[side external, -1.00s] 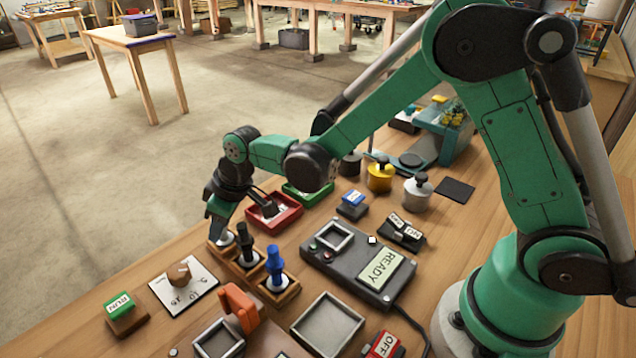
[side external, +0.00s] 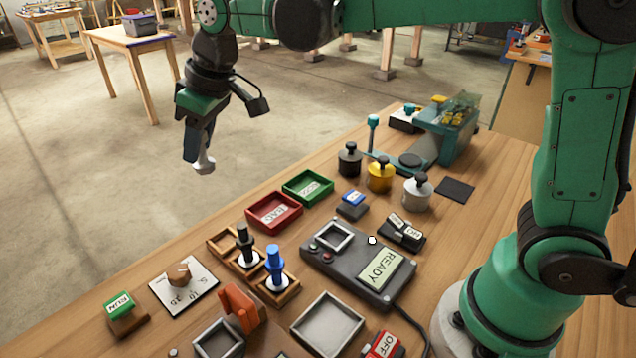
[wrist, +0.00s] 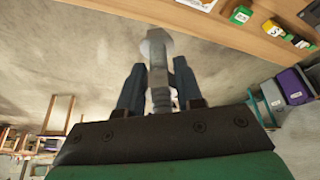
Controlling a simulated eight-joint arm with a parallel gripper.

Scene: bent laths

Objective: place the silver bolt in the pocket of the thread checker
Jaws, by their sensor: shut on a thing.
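My gripper (side external: 197,143) is shut on the silver bolt (side external: 204,164) and holds it high in the air, left of the table's far edge. In the wrist view the bolt (wrist: 157,55) stands between the two dark fingers, its wide head out past the fingertips and its threaded shank between them. The thread checker seems to be the dark grey box with the READY screen (side external: 375,270); its square pocket (side external: 334,236) is at the box's upper left and looks empty. The wooden bolt rack (side external: 225,243) has an empty left place beside a black bolt (side external: 245,240) and a blue bolt (side external: 275,262).
Red (side external: 273,212) and green (side external: 308,187) trays lie behind the checker. Black, yellow and silver weights (side external: 417,192) stand near a teal scale (side external: 440,140). An orange block (side external: 240,306) and a grey tray (side external: 328,323) are at the front. The air around my gripper is clear.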

